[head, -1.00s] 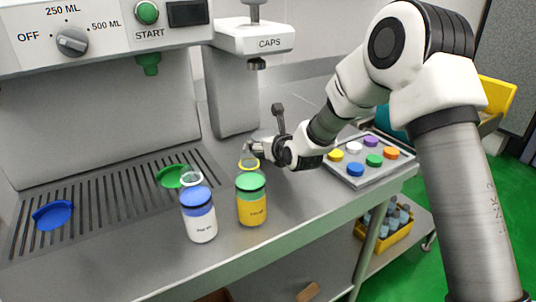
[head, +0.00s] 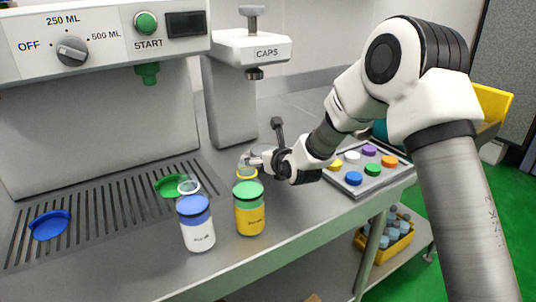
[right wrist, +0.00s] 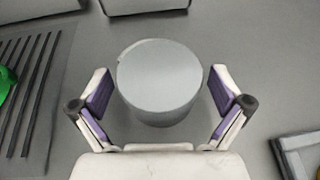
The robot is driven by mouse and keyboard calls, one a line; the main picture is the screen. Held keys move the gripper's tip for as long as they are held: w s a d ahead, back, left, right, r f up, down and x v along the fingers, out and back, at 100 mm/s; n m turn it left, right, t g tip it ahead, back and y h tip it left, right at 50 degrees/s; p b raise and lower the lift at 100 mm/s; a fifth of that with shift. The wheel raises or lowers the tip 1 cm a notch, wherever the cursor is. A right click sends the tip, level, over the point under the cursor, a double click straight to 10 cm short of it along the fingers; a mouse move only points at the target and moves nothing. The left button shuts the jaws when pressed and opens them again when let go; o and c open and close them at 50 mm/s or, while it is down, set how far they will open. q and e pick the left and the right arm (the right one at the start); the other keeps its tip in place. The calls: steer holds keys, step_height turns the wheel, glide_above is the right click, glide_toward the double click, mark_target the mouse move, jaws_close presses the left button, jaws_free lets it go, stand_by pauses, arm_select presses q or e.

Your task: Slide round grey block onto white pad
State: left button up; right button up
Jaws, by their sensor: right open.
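The round grey block (right wrist: 160,82) stands on the grey steel counter in the right wrist view, between the two open fingers of my right gripper (right wrist: 160,100). A gap shows on each side, so the fingers do not appear to press on it. In the head view my right gripper (head: 255,160) is low over the counter behind the yellow bottle, and the block is hard to make out there. I cannot pick out a white pad in either view. My left gripper is not in view.
A yellow bottle (head: 249,215) and a white bottle (head: 199,235) stand close in front of my right gripper. A caps press (head: 230,100) rises behind it. A tray of coloured caps (head: 348,187) lies right.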

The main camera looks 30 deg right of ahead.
steer(key=v, duration=0.9)
steer(key=shift+s+d, duration=0.2)
steer(key=shift+s+r, duration=0.1)
steer(key=shift+s, duration=3.6)
